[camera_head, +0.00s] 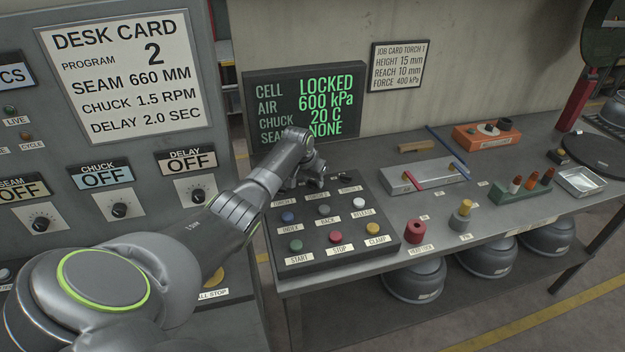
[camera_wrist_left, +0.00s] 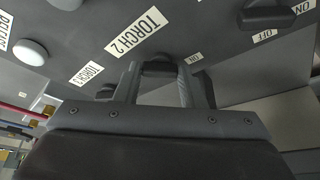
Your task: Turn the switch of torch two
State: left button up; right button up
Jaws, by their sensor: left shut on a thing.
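My left gripper (camera_head: 312,180) reaches down to the back row of the sloping button panel (camera_head: 385,232). In the left wrist view its two fingers (camera_wrist_left: 158,88) are shut on the dark knob of the torch two switch (camera_wrist_left: 158,69), beside the TORCH 2 label (camera_wrist_left: 137,33). An ON label (camera_wrist_left: 193,58) is near the right finger. Which way this knob points I cannot tell. Another dark switch knob (camera_wrist_left: 270,17) has OFF and ON labels near it. A dark knob (camera_wrist_left: 105,92) sits by the TORCH 3 label. My right gripper is out of view.
Blue (camera_head: 288,217), white (camera_head: 359,203), green (camera_head: 296,245), red (camera_head: 336,236) and yellow (camera_head: 373,229) buttons are on the panel in front of the gripper. A screen (camera_head: 305,104) behind reads LOCKED. The desk card cabinet (camera_head: 215,110) stands close left. Fixtures occupy the bench at right.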

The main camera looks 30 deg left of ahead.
pick_arm(q)
jog(key=m+b, duration=0.1)
jog(key=m+h, duration=0.1)
jog(key=m, duration=0.1)
jog(key=shift+a+f+b, duration=0.15)
jog(key=shift+a+b, duration=0.05)
jog(key=shift+b, duration=0.15)
jog(key=m+h+b, duration=0.1)
jog(key=m+b, duration=0.1)
jog(key=m+h+b, duration=0.1)
jog(key=m+b, duration=0.1)
jog(key=b, duration=0.1)
jog(key=shift+w+a+m+g+b, duration=0.1)
jog(key=shift+a+m+g+b, duration=0.05)
jog(key=shift+m+g+b, duration=0.2)
jog(key=shift+a+m+b, duration=0.1)
jog(key=shift+m+b, duration=0.65)
jog(key=shift+b, duration=0.15)
jog(key=shift+r+g, duration=0.2)
jog(key=shift+g, duration=0.05)
jog(key=o, duration=1)
